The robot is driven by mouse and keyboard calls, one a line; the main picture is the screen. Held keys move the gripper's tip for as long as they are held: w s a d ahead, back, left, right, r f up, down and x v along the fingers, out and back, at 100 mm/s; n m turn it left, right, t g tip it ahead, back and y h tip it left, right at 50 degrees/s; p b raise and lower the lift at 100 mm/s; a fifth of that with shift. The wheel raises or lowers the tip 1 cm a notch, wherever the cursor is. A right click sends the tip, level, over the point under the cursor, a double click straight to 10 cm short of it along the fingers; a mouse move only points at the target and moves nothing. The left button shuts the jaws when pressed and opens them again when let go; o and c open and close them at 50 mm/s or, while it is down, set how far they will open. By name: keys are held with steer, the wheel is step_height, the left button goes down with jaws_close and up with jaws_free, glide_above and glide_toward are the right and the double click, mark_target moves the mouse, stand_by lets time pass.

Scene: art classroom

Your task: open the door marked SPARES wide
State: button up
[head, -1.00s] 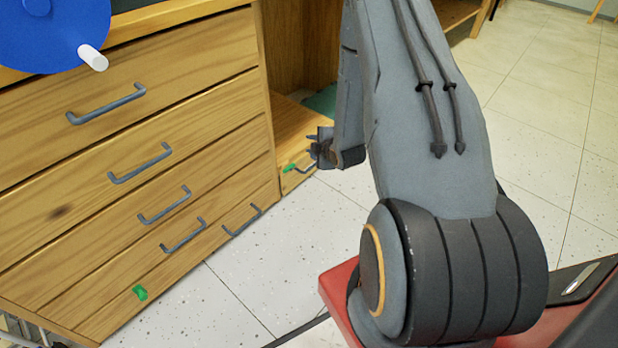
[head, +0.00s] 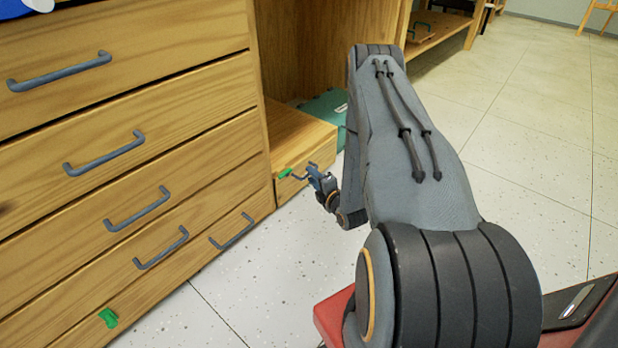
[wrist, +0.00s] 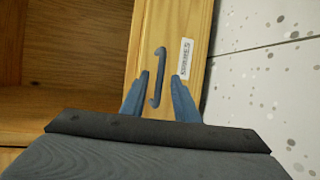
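The door marked SPARES (wrist: 200,35) is a light wooden front with a white label (wrist: 185,62), seen sideways in the wrist view. Its dark bar handle (wrist: 157,77) lies between my two blue-grey fingertips. My gripper (wrist: 161,75) is open, with a gap on each side of the handle; I cannot tell how far the fingers reach past it. In the head view the door (head: 318,166) is the low front at the end of the drawer unit and looks shut. My gripper (head: 316,178) is at its handle, partly covering it.
A wooden unit with several handled drawers (head: 120,160) stands at the left. Green tags show on a lower drawer (head: 108,317) and by the low door (head: 285,173). A teal item (head: 325,108) lies on the low top. Speckled floor (head: 500,150) is clear at the right.

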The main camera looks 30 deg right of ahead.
steer(key=shift+w+f+b, duration=0.15)
steer(key=shift+w+b, duration=0.15)
steer(key=shift+w, duration=0.4)
steer(key=shift+w+f+b, duration=0.1)
steer(key=shift+w+b, duration=0.15)
steer(key=shift+w, duration=0.45)
steer(key=shift+c, duration=0.3)
jaws_close()
